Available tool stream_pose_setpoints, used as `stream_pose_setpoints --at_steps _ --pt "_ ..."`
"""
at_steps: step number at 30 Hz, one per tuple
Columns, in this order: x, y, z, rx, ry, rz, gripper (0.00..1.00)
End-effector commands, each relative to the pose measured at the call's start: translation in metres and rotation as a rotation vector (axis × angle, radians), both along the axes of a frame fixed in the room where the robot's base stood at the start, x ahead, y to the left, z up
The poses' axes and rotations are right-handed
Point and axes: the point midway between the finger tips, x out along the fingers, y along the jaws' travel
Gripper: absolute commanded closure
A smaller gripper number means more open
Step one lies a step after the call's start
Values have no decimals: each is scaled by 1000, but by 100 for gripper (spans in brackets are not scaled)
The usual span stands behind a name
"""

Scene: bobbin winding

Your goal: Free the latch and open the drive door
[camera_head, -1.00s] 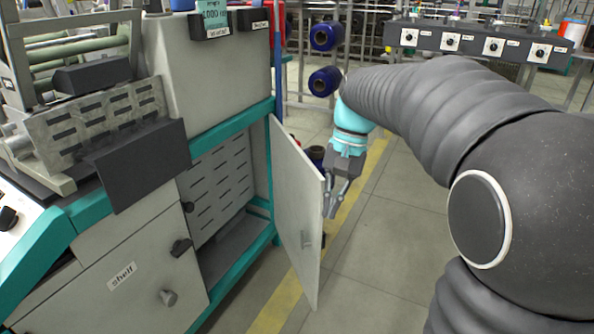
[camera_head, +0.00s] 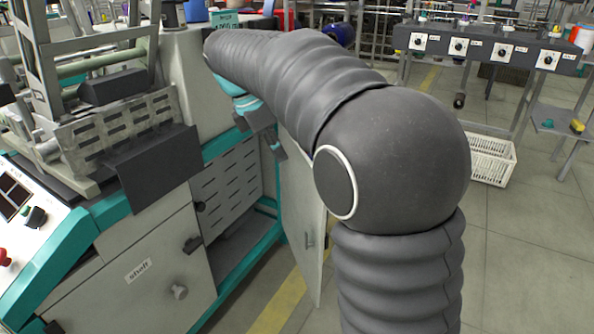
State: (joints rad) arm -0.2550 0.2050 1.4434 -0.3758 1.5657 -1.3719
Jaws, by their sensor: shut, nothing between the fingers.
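The drive door (camera_head: 298,225), a pale panel with a small handle (camera_head: 309,240), stands swung out from the machine's right side. Its compartment is open and shows a slotted inner panel (camera_head: 232,195). A dark latch-like knob (camera_head: 193,244) sits at the right edge of the shelf door, beside the opening; another dark piece (camera_head: 199,207) is above it. I cannot tell which is the latch. My gripper (camera_head: 279,153) is shut and empty, near the opening's upper right corner by the door's top. My arm hides part of the door's upper right; contact is unclear.
The closed door labelled "shelf" (camera_head: 120,285) with a round knob (camera_head: 180,291) is left of the opening. A control panel (camera_head: 22,205) is at far left. A white basket (camera_head: 492,160) stands on the floor behind my arm.

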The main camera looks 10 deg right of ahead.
Motion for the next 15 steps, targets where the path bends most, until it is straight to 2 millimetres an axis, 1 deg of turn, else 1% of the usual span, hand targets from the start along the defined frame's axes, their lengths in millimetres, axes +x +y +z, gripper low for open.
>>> stream_pose_setpoints --at_steps 5,15 --pt "0 -7 -21 0 3 0 100" --pt "1 -30 -80 1 4 -1 100"
